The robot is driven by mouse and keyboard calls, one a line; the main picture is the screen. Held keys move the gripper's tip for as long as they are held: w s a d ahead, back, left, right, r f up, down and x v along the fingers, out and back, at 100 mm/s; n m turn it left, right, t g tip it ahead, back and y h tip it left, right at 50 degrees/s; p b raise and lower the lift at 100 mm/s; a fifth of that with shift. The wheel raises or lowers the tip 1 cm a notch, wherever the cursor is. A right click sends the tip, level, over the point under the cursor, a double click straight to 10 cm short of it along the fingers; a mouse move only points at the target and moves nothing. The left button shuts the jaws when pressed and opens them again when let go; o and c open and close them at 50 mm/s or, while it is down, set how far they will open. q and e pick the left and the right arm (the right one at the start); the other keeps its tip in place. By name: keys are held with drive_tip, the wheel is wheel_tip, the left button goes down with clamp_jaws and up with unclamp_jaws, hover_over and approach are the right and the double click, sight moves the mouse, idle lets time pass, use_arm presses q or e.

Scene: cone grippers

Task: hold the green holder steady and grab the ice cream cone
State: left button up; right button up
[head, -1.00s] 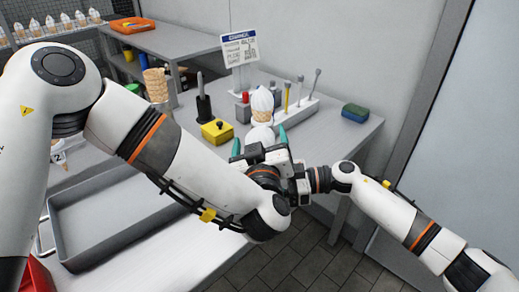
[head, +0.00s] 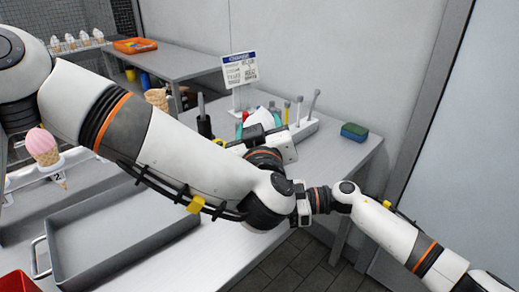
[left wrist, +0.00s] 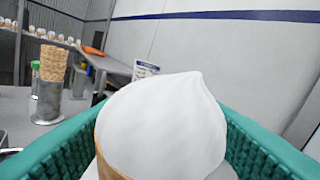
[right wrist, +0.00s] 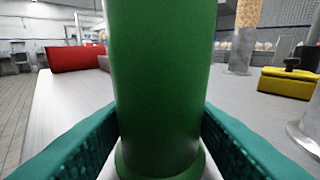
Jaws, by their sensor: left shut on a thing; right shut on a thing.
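The ice cream cone (left wrist: 165,125) has a white swirl on a tan cone and fills the middle of the left wrist view. My left gripper (head: 258,124) is shut on it, with a teal finger on each side. In the head view the gripper hides most of the cone. The green holder (right wrist: 160,85) is a smooth upright green cylinder with a wider rim low in the right wrist view. My right gripper (right wrist: 160,128) is shut on it, a teal finger at each side. In the head view the holder and the right fingertips are hidden behind my left arm.
A grey tray (head: 115,235) lies on the near table. A sign (head: 239,70), a tool rack (head: 304,128) and a green-blue sponge (head: 354,131) stand towards the back right. A pink ice cream (head: 43,147) is at the left. Stacked cones (left wrist: 52,64) stand in a metal cup.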

use_arm(q)
drive_tip(key=shift+r, duration=1)
use_arm(e)
drive_tip(key=o, duration=0.8)
drive_tip(key=shift+o, duration=0.2)
drive_tip(key=shift+d, duration=0.1)
